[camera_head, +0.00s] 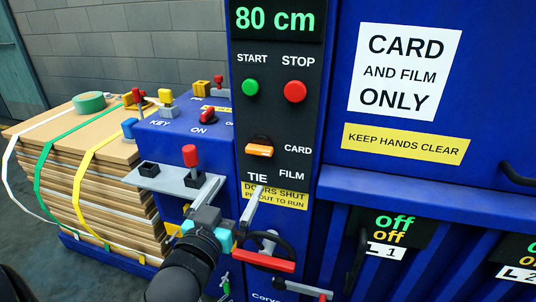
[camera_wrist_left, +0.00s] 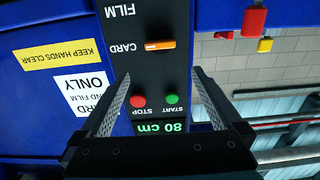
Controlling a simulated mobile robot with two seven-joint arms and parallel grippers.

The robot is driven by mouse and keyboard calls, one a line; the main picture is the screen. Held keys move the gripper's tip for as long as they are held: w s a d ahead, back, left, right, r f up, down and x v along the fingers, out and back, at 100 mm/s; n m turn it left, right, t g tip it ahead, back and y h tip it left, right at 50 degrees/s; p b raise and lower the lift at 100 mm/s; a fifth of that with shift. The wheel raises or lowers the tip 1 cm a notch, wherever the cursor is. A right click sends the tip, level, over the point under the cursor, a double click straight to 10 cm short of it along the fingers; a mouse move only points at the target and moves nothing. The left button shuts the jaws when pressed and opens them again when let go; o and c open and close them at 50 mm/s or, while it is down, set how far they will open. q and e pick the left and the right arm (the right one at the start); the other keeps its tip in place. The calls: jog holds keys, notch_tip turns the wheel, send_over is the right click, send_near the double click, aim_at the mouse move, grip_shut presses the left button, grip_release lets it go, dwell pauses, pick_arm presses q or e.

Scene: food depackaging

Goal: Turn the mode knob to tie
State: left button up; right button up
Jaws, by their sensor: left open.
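The mode knob (camera_head: 259,150) is an orange bar on a dark round base, on the black control panel. It lies nearly horizontal, its pale mark toward the CARD label (camera_head: 298,149). The FILM label (camera_head: 291,174) is below right, and the TIE label (camera_head: 257,176) is straight below. My left gripper (camera_head: 238,184) is open and empty, below the knob and apart from it. In the left wrist view, upside down, the knob (camera_wrist_left: 160,45) shows beyond the gap between the open fingers (camera_wrist_left: 161,76). My right gripper is not in view.
A green START button (camera_head: 250,87) and red STOP button (camera_head: 295,91) sit above the knob, under the 80 cm display (camera_head: 274,19). A red-tipped lever (camera_head: 190,156) stands on a grey bracket at left. A red-handled bar (camera_head: 263,261) is below my gripper. Strapped cardboard (camera_head: 110,195) is at left.

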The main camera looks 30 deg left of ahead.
aim_at(258, 151)
pick_arm(q)
jog(key=b+x, duration=0.1)
jog(key=x, duration=1.4)
jog(key=c, duration=1.1)
jog(key=shift+c, duration=0.2)
